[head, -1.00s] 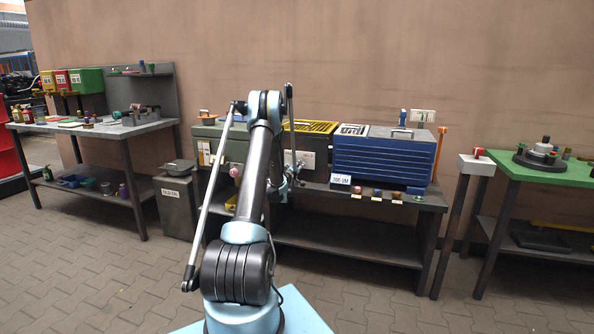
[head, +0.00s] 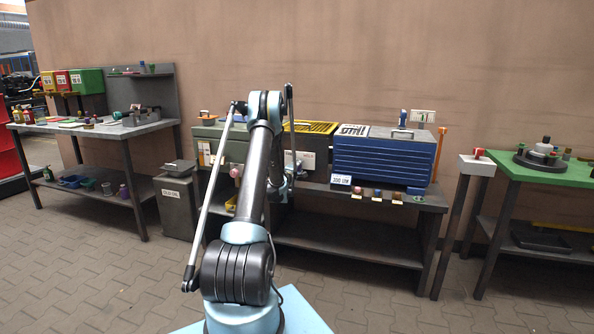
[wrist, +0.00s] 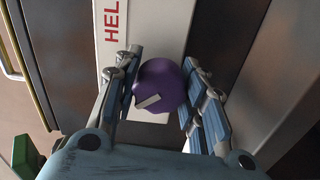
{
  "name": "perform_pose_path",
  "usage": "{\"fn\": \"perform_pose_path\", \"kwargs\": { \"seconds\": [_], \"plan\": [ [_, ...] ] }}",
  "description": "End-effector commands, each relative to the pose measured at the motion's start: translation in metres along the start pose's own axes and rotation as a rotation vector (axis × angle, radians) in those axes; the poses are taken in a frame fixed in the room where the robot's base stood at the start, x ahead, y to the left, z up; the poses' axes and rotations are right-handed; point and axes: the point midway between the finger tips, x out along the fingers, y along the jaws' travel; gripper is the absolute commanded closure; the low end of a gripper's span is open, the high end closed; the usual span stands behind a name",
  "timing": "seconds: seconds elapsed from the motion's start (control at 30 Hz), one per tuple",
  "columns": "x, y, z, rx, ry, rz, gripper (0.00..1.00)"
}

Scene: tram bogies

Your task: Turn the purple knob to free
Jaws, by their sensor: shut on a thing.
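The purple knob (wrist: 165,82) sits on a white plate (wrist: 150,35) in the wrist view. It has a pale bar mark on its face, slanting slightly. Red letters, readable as "HEL", run along the plate's upper left and are cut off by the frame edge. My gripper (wrist: 158,92) has one blue-padded finger on each side of the knob and is shut on it. In the head view the knob is hidden behind my arm, and the white plate (head: 306,160) shows just to the arm's right.
A blue ribbed cabinet (head: 383,160) stands right of the plate on a dark bench (head: 350,234). Several small knobs line the bench's front edge. A grey box (head: 176,205) stands to the left. A green-topped table (head: 560,174) is at the right.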

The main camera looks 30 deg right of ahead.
Motion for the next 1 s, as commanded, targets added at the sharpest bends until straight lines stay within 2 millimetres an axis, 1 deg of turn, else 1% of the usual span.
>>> {"fn": "perform_pose_path", "kwargs": {
  "seconds": [0.03,0.47,0.5,0.57,0.6,0.9,1.0],
  "plan": [
    [-0.0012,-0.0017,-0.0077,-0.007,0.013,-0.001,0.86],
    [-0.0007,-0.0017,-0.0055,-0.015,0.010,-0.001,0.86],
    [-0.0006,-0.0017,-0.0053,-0.015,0.010,-0.001,0.58],
    [-0.0005,-0.0015,-0.0048,-0.015,0.009,-0.001,0.44],
    [-0.0004,-0.0013,-0.0041,-0.015,0.008,-0.001,0.41],
    [-0.0003,-0.0003,-0.0007,-0.015,0.003,0.000,0.41],
    [-0.0041,-0.0002,-0.0005,-0.015,0.002,0.000,0.41]
  ]
}}
